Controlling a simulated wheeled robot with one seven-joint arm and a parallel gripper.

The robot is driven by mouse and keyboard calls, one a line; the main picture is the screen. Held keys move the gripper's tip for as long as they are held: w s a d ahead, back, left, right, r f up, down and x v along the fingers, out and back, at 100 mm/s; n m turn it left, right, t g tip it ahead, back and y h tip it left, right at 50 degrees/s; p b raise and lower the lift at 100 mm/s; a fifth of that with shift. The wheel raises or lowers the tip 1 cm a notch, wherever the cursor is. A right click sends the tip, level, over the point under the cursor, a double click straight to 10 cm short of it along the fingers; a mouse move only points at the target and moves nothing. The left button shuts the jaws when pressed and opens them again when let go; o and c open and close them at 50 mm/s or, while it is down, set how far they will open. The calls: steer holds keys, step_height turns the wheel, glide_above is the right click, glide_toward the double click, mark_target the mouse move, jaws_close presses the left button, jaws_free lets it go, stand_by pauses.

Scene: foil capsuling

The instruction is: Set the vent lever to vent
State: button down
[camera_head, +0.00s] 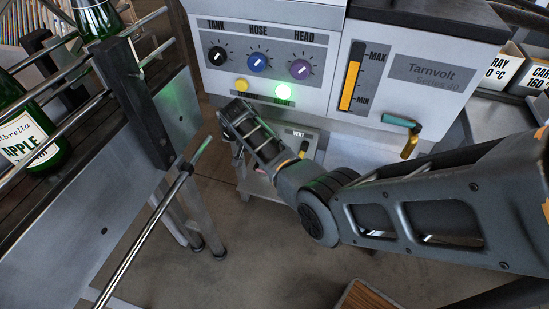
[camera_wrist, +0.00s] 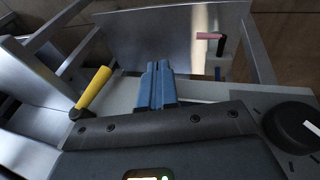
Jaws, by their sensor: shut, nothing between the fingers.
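The vent lever shows in the wrist view as a yellow handle (camera_wrist: 95,88) on a black pivot, left of my gripper. Its handle slants up and to the right there. In the head view the VENT label (camera_head: 298,133) sits low on the machine front, with part of the yellow lever (camera_head: 302,155) below it, partly behind my arm. Which setting it stands at cannot be told. My gripper (camera_wrist: 157,68) has its blue fingers shut together, empty, and apart from the yellow handle. In the head view its fingers are hidden by my wrist.
A pink-handled lever (camera_wrist: 212,37) lies beyond my fingers. A conveyor with rails (camera_head: 150,100) and green bottles (camera_head: 28,125) stands at left.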

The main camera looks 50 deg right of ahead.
steer(key=w+a+r+b, duration=0.1)
steer(key=w+a, duration=0.2)
steer(key=w, duration=0.2)
steer(key=shift+a+r, duration=0.15)
steer(key=shift+a, duration=0.15)
